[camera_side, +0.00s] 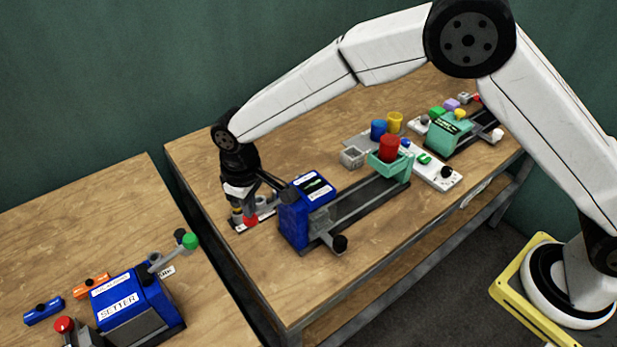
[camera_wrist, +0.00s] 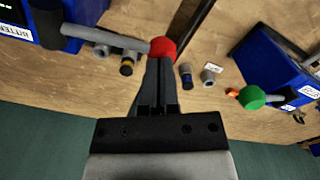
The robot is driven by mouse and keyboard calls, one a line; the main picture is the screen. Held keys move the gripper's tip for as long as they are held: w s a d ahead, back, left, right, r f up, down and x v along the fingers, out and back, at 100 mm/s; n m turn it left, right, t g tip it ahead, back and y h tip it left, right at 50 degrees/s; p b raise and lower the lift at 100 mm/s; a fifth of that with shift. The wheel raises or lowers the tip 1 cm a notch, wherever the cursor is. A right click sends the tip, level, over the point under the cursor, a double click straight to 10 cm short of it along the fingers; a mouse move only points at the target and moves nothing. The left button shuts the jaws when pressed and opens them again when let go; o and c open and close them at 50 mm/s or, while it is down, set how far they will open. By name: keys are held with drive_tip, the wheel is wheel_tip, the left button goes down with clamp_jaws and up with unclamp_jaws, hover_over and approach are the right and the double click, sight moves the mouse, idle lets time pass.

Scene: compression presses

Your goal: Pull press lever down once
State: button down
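The blue press (camera_side: 293,222) stands on the middle table. Its lever, a grey rod (camera_wrist: 113,41) with a red ball knob (camera_side: 250,221), sticks out from a black hub (camera_wrist: 47,25) in the wrist view. The red knob (camera_wrist: 163,47) is right at the tips of my gripper (camera_wrist: 160,62). My gripper (camera_side: 243,212) points down beside the press, low over the table. Its two fingers look closed together, with the knob at their tips rather than clearly between them. I cannot tell whether they touch it.
A second blue press, labelled SETTER (camera_side: 120,305), with a green lever knob (camera_side: 190,241), stands on the left table, across a gap. A green press (camera_side: 447,130) is farther back. Small cylinders (camera_wrist: 186,76) lie near the knob.

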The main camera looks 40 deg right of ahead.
drive_tip(key=shift+f, duration=0.9)
drive_tip(key=shift+r, duration=0.2)
wheel_tip(320, 180, up, 12)
idle(2.3)
drive_tip(key=shift+r, duration=0.1)
drive_tip(key=s+d+f+m+t, duration=0.1)
drive_tip(key=s+d+m, duration=0.15)
drive_tip(key=d, duration=0.55)
drive_tip(key=s+d+f+m, duration=0.1)
drive_tip(key=s+d, duration=0.2)
drive_tip(key=d, duration=0.5)
drive_tip(key=s+d+f+m+t, duration=0.1)
drive_tip(key=s+d+f+m, duration=0.1)
drive_tip(key=s+d, duration=0.9)
drive_tip(key=shift+s+d+f+t, duration=0.3)
drive_tip(key=shift+s+d+f, duration=0.05)
drive_tip(key=shift+s+f, duration=0.35)
